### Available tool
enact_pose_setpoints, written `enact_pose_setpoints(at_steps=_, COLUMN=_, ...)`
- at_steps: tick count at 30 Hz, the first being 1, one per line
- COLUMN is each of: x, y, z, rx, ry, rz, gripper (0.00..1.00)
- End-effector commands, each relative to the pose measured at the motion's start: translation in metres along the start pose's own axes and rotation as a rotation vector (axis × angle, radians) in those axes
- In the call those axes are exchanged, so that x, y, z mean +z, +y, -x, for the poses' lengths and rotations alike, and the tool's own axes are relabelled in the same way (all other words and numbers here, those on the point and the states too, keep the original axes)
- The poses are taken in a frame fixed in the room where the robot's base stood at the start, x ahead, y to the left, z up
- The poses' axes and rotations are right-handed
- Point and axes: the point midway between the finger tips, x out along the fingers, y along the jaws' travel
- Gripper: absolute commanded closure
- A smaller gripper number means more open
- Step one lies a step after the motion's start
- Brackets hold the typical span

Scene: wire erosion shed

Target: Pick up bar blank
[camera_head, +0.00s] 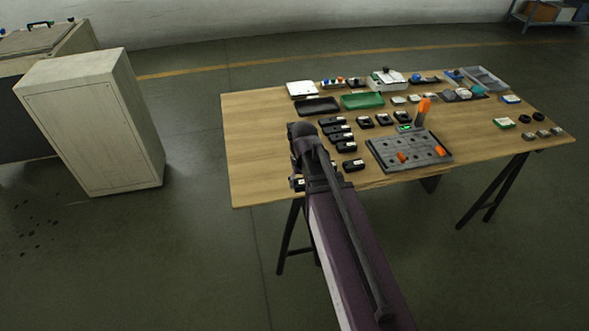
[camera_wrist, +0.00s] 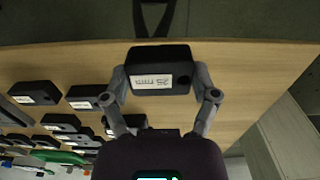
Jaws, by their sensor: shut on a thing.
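The bar blank (camera_wrist: 147,56) is a black block with a white printed label and a dark round spot at one end. In the wrist view it sits between the two fingers of my gripper (camera_wrist: 161,78), which is shut on it from both sides. It is near the table's front edge; I cannot tell whether it touches the wood. In the head view my arm hides most of the gripper, and a small part of a black, white-labelled block (camera_head: 297,183) shows left of the arm.
Several similar black blocks (camera_head: 341,137) lie in rows on the wooden table (camera_head: 258,150). A grey fixture plate (camera_head: 410,150) with orange pieces stands right of them. Black and green trays (camera_head: 362,101) lie behind. The table's left part is clear. A pale cabinet (camera_head: 95,125) stands left.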

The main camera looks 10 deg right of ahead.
Motion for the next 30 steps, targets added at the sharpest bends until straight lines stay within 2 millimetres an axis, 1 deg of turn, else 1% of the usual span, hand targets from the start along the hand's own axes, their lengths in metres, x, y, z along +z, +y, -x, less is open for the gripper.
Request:
enact_pose_setpoints(at_steps=1, x=0.019, y=0.001, z=0.003, rx=0.000, ry=0.000, rz=-0.001, gripper=0.84)
enact_pose_setpoints(at_steps=3, x=0.031, y=0.002, z=0.004, rx=0.000, ry=0.000, rz=0.000, gripper=0.84)
enact_pose_setpoints(at_steps=8, x=0.052, y=0.004, z=0.005, rx=0.000, ry=0.000, rz=0.000, gripper=0.84)
enact_pose_setpoints(at_steps=12, x=0.062, y=0.004, z=0.006, rx=0.000, ry=0.000, rz=0.000, gripper=0.84)
enact_pose_setpoints(at_steps=19, x=0.071, y=0.005, z=0.007, rx=0.000, ry=0.000, rz=0.001, gripper=0.84)
enact_pose_setpoints(at_steps=30, x=0.072, y=0.005, z=0.007, rx=0.000, ry=0.000, rz=0.001, gripper=0.84)
